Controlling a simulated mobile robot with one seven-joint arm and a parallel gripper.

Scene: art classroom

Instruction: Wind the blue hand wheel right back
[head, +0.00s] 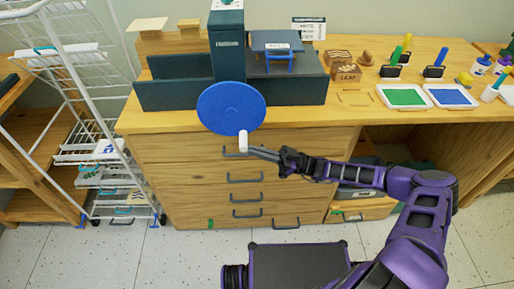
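The blue hand wheel (231,104) is a flat round disc on the front of a dark grey press-like machine (227,45) on the wooden bench. A short white handle (243,140) sticks out at the wheel's lower edge, slightly right of its middle. My gripper (254,150) reaches in from the right, its fingertips at the handle's lower right side. They look close to or touching the handle. The fingers show as one thin dark shape, so I cannot tell whether they are closed around it.
The wooden bench (352,113) has drawers below the wheel. Green (408,97) and blue (451,96) ink trays and stamps lie to the right. A white wire rack (95,152) stands at left. The speckled floor in front is partly free.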

